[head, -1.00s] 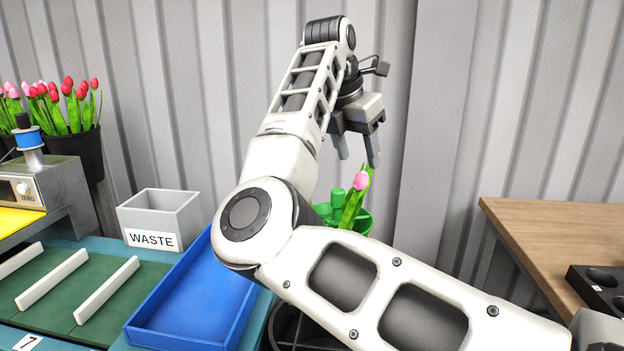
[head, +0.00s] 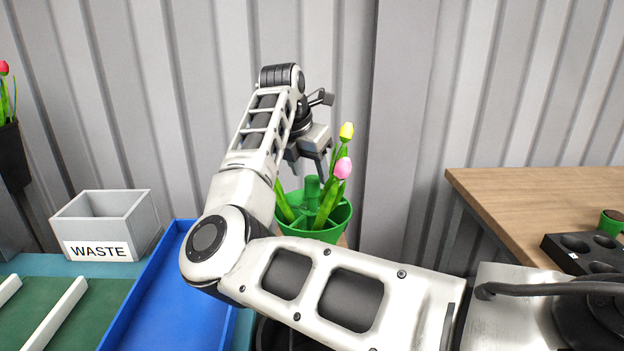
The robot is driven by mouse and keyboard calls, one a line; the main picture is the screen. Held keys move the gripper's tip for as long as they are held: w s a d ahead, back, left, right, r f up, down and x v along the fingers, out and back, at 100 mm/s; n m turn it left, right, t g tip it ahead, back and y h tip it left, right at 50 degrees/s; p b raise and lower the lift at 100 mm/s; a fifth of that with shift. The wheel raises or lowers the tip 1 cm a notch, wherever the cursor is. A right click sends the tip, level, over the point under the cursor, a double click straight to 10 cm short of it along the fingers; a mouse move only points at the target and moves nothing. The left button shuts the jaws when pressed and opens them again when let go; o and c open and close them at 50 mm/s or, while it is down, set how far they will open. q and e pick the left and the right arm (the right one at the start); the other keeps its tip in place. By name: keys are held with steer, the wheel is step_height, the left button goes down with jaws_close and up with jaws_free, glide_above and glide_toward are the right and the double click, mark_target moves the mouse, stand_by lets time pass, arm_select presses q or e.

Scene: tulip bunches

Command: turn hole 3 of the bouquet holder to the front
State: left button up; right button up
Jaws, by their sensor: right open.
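The green bouquet holder (head: 328,232) stands behind my right arm, with a round rim and a raised green post (head: 312,188) in its middle. A pink tulip (head: 343,168) and a yellow tulip (head: 346,131) stand in it at the right, and more green leaves show at its left. No hole numbers can be read. My right gripper (head: 322,172) is open above the back of the holder, near the post and the tulips. My left gripper is not in view.
A grey WASTE box (head: 105,225) and a blue tray (head: 170,300) are at the left. A wooden table (head: 540,205) with a black holed block (head: 585,252) stands at the right. A dark pot (head: 12,155) with a tulip is at the far left. A corrugated wall closes the back.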

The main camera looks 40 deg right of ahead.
mark_target(311, 178)
steer(key=shift+x, duration=1.85)
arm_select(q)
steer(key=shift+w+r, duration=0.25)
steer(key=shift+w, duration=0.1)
arm_select(e)
steer(key=shift+w, duration=0.1)
